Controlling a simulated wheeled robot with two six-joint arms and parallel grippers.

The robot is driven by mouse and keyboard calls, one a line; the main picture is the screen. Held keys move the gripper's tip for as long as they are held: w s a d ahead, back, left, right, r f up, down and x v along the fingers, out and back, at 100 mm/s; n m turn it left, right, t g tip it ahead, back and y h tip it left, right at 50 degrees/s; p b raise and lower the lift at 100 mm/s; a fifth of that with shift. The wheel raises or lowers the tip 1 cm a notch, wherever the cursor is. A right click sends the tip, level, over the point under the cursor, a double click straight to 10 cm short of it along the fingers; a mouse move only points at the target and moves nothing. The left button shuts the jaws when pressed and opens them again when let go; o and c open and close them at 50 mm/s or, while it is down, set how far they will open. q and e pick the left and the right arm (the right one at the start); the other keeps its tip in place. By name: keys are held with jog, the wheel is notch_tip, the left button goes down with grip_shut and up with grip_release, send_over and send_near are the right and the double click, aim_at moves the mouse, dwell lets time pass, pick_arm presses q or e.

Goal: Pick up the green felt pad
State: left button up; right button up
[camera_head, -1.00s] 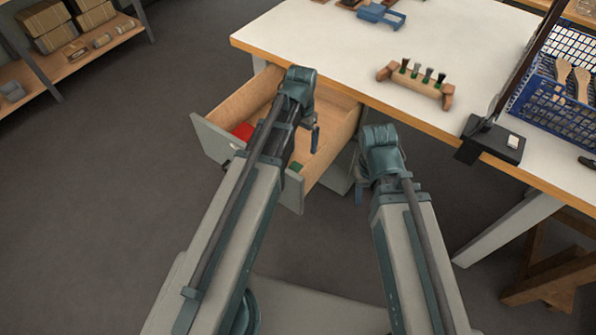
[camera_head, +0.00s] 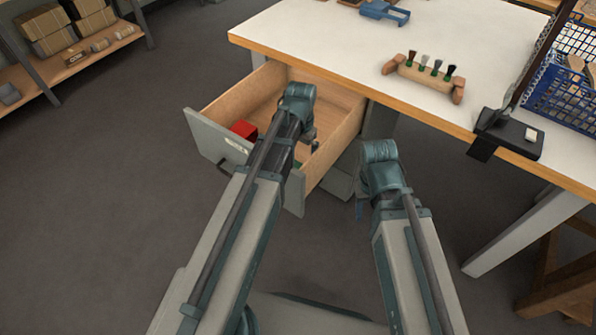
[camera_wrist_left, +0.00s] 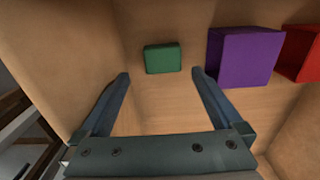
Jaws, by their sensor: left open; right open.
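The green felt pad (camera_wrist_left: 163,58) is a small dark green block lying on the wooden floor of the open drawer (camera_head: 340,140), near its wall in the left wrist view. My left gripper (camera_wrist_left: 160,76) is open and empty above the drawer floor. The pad shows just beyond its fingertips, between them in the picture, with no visible contact. In the head view my left arm mostly hides the pad. My right gripper (camera_head: 361,208) hangs outside the drawer, to its right, partly hidden behind its own wrist.
A purple block (camera_wrist_left: 240,58) stands right of the pad, close to the right finger. A red block (camera_head: 243,130) lies beyond it. Drawer walls enclose the space. The white worktable (camera_head: 330,45) above holds a brush rack (camera_head: 423,75) and a blue basket (camera_head: 565,105).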

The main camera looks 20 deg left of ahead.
aim_at(299, 166)
pick_arm(q)
jog(key=f+b, duration=0.2)
jog(key=f, duration=0.1)
jog(key=f+b, duration=0.1)
jog(key=b, duration=0.1)
jog(key=shift+a+f, duration=0.25)
jog(key=shift+f, duration=0.1)
jog(key=shift+r, duration=0.1)
jog(key=c, duration=1.4)
jog(key=shift+o, duration=0.2)
jog(key=shift+r, duration=0.15)
notch_tip(299, 166, up, 10)
jog(key=p, duration=1)
